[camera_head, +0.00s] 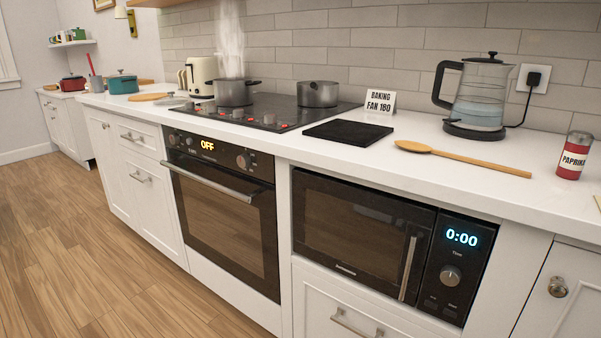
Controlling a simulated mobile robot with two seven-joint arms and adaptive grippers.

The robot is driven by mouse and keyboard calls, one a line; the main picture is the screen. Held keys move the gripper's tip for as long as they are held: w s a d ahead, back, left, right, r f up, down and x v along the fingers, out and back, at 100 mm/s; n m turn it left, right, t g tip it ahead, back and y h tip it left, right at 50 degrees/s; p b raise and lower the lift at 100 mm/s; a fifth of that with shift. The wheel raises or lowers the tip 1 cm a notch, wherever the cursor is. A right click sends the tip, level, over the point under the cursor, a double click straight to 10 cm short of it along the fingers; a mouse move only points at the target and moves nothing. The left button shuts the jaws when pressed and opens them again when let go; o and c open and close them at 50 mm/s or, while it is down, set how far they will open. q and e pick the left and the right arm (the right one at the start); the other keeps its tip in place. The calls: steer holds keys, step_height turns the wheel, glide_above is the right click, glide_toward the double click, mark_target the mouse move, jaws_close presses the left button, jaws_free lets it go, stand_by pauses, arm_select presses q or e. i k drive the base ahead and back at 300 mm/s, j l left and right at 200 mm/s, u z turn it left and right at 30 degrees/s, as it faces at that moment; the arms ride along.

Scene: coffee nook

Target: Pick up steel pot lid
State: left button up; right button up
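A steel-grey pot lid (173,100) appears to lie flat on the white counter, just left of the hob. It is small in the view and its knob is hard to make out. A steel pot (235,94) stands on the hob with steam rising above it. A second steel pot (317,95) stands to its right, towards the back of the hob. Neither of my grippers is in view.
A round wooden board (147,97) and a teal pot (122,85) are left of the lid. A black mat (348,132), wooden spoon (463,157), glass kettle (480,98) and paprika tin (574,158) occupy the right counter.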

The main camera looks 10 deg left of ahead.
mark_target(171, 100)
steer(key=i+j+z, duration=0.1)
steer(key=i+j, duration=0.15)
steer(key=i+j+z, duration=0.1)
steer(key=j, duration=0.3)
steer(key=i+j+z, duration=0.15)
steer(key=i+j, duration=0.15)
steer(key=i+j+z, duration=0.2)
steer(key=j, duration=0.7)
steer(key=j+z, duration=0.2)
steer(key=j, duration=0.7)
steer(key=j+z, duration=0.25)
steer(key=j, duration=0.7)
steer(key=j+z, duration=0.2)
steer(key=j, duration=0.75)
steer(key=k+j+z, duration=0.2)
steer(key=j, duration=0.75)
steer(key=i, duration=0.1)
